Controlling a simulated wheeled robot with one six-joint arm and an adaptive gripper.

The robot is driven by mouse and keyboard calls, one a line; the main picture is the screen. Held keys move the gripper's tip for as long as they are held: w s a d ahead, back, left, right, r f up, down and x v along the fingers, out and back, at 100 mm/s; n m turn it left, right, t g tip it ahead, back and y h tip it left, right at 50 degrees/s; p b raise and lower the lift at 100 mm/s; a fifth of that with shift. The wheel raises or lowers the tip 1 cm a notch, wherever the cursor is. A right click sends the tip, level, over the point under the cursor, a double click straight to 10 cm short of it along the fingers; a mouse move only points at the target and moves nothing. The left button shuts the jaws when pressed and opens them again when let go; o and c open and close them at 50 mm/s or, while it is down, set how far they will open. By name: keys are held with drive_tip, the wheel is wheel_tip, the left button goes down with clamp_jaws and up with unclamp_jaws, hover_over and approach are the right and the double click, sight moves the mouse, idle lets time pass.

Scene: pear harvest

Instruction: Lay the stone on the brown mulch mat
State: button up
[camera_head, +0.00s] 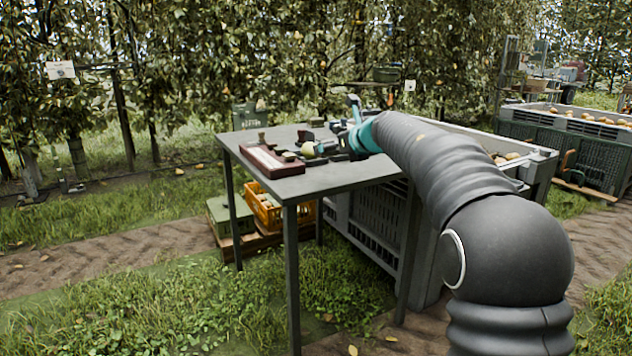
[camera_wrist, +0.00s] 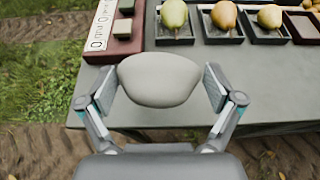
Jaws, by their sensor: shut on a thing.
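The stone (camera_wrist: 158,75) is smooth, rounded and pale grey. In the wrist view it sits between the two pads of my gripper (camera_wrist: 161,88), which is shut on it, above the near edge of the grey table (camera_wrist: 180,110). In the head view my gripper (camera_head: 352,140) is over the table's far right part, and I cannot make out the stone there. I cannot clearly identify the brown mulch mat in either view. A dark tray with a reddish-brown surface (camera_wrist: 303,26) shows at the wrist view's right edge.
A dark red board (camera_wrist: 122,46) with white number labels and small blocks lies left of the stone. Several small black trays with pears, one holding a green pear (camera_wrist: 174,15), line the far side. A grey crate (camera_head: 375,220) stands behind the table in the head view.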

drive_tip(key=b, duration=0.1)
hover_over(316, 184)
wheel_tip(316, 184, down, 3)
drive_tip(key=shift+f+b, duration=1.15)
drive_tip(key=shift+f, duration=0.75)
drive_tip(key=shift+f, duration=0.1)
drive_tip(key=o, duration=1.1)
drive_tip(key=shift+f, duration=0.1)
drive_tip(key=shift+r, duration=0.2)
drive_tip(key=v, duration=1.2)
drive_tip(key=shift+p, duration=0.3)
drive_tip(key=shift+d, duration=0.1)
